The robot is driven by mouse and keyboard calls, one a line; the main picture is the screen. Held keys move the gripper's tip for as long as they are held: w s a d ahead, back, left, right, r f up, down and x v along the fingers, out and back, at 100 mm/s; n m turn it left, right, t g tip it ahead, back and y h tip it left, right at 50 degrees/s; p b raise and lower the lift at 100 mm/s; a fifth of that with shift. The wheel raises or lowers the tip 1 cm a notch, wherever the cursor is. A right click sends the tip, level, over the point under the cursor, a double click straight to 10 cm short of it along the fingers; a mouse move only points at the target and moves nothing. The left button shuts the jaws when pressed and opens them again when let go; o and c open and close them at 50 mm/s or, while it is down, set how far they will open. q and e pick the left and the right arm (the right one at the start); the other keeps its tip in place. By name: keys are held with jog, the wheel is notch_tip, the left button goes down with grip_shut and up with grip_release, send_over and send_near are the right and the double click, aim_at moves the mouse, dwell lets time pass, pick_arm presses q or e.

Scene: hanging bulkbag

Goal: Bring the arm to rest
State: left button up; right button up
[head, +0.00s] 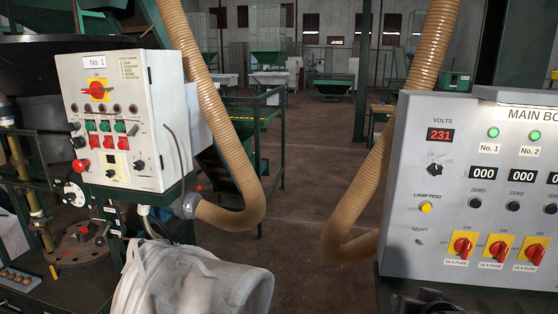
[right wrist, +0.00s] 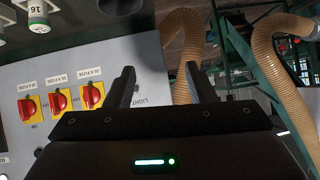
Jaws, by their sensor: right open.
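My right gripper (right wrist: 163,85) shows in the right wrist view with its two dark fingers apart and nothing between them. Beyond the fingers is the grey main board (right wrist: 60,65) with its red and yellow switches. In the head view a dark part, which may be my right gripper, just shows at the bottom edge below the main board (head: 470,190). A white bulk bag (head: 190,285) shows at the bottom, left of centre, with its lower part cut off. My left gripper is not in view.
A white No. 1 control box (head: 120,120) stands at the left. Ribbed tan hoses hang beside it (head: 215,110) and left of the main board (head: 405,110). A green railing (head: 258,140) stands behind. The floor (head: 310,190) between the hoses is clear.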

jog(key=s+a+f+n+g+y, duration=0.1)
jog(key=s+a+f+n+g, duration=0.1)
jog(key=s+a+f+g, duration=0.65)
jog(key=s+a+f+n+t, duration=0.1)
jog(key=s+f+n, duration=0.3)
jog(key=s, duration=0.9)
jog(key=s+f+m+g, duration=0.1)
jog(key=s+f+g, duration=0.15)
jog(key=f, duration=3.05)
jog(key=s+d+f, duration=0.2)
jog(key=s+f, duration=0.6)
jog(key=s, duration=0.1)
jog(key=s+d+f, duration=0.2)
jog(key=s+f, duration=0.6)
jog(key=s, duration=0.2)
jog(key=shift+f+b, duration=0.2)
jog(key=shift+b, duration=0.2)
jog(key=shift+d, duration=0.1)
jog(key=shift+s, duration=0.15)
